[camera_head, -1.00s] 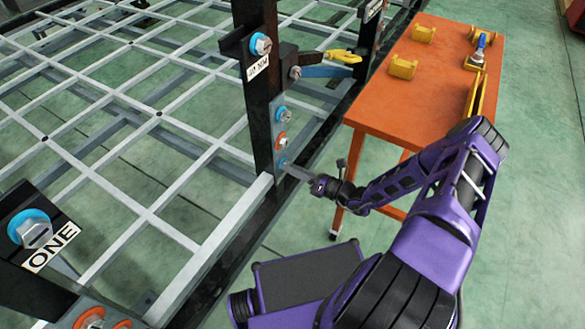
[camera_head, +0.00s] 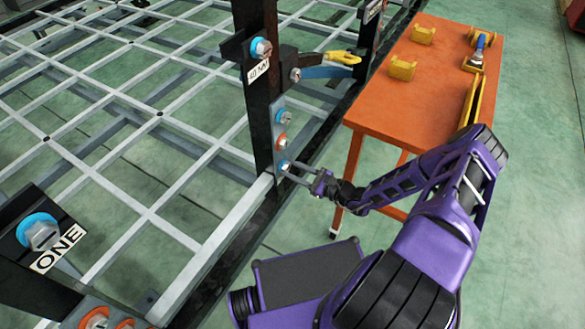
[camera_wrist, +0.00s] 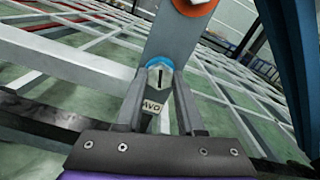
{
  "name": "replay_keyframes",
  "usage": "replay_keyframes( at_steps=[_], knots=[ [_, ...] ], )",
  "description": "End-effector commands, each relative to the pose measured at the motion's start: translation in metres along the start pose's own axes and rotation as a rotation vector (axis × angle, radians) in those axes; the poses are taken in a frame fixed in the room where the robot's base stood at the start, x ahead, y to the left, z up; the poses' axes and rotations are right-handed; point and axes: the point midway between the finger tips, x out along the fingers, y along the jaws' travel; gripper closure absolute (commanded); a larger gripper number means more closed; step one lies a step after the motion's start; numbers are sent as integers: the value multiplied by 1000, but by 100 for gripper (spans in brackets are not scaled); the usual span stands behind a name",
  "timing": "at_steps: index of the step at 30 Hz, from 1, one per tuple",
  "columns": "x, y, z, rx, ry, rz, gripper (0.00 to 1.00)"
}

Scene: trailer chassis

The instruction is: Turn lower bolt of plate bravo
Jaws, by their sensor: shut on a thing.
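Plate bravo (camera_head: 279,128) is a narrow grey plate on the dark post. It carries a blue-ringed upper bolt (camera_head: 285,117), an orange-ringed middle one (camera_head: 282,141) and a blue-ringed lower bolt (camera_head: 284,165). In the wrist view the lower bolt (camera_wrist: 157,74) is a silver hex head with a dark slot and a blue ring behind it. A label ending "AVO" (camera_wrist: 150,105) shows just below it. My gripper (camera_head: 288,170) reaches the plate from the right. Its two fingers (camera_wrist: 159,82) are shut on the lower bolt's head, one on each side.
An orange table (camera_head: 425,85) with yellow parts stands behind my arm at the right. A yellow-and-blue handled piece (camera_head: 335,62) juts from the post above. A plate marked ONE (camera_head: 40,232) is at the lower left. The grey lattice (camera_head: 158,113) fills the left.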

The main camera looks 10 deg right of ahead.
Motion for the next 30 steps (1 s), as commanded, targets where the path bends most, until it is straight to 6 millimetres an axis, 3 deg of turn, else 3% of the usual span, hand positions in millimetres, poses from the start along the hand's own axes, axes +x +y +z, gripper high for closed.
replay_keyframes(
  at_steps=[15, 30],
  knots=[
    [2, -1, 3, -429, -5, -2, 100],
    [3, -1, 3, -582, -6, -3, 100]
  ],
)
